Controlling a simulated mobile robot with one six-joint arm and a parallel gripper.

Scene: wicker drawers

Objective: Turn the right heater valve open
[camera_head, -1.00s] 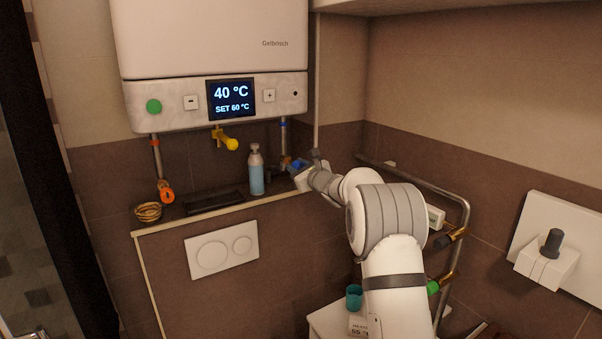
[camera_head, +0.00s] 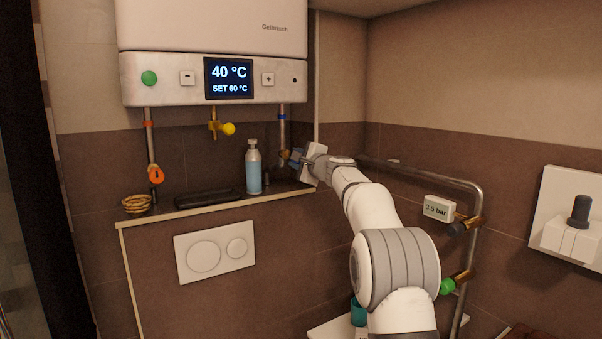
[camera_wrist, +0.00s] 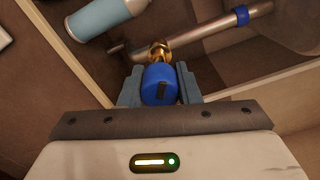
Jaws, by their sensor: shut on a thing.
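The heater (camera_head: 212,60) hangs on the wall, its display reading 40 °C and SET 60 °C. The right heater valve has a blue knob, seen in the wrist view (camera_wrist: 159,85), on a brass fitting at the end of the right pipe with a blue band (camera_head: 282,125). My gripper (camera_wrist: 160,88) is shut on the blue knob, one finger on each side. In the head view my gripper (camera_head: 297,158) reaches the valve above the ledge's right end and mostly hides the knob. A black mark shows on the knob's face.
A blue bottle (camera_head: 254,170) stands on the ledge just left of my gripper. A black tray (camera_head: 209,198) and striped bowl (camera_head: 137,204) sit farther left. An orange valve (camera_head: 155,175) and a yellow valve (camera_head: 228,129) hang under the heater. Wall pipes (camera_head: 474,240) run at right.

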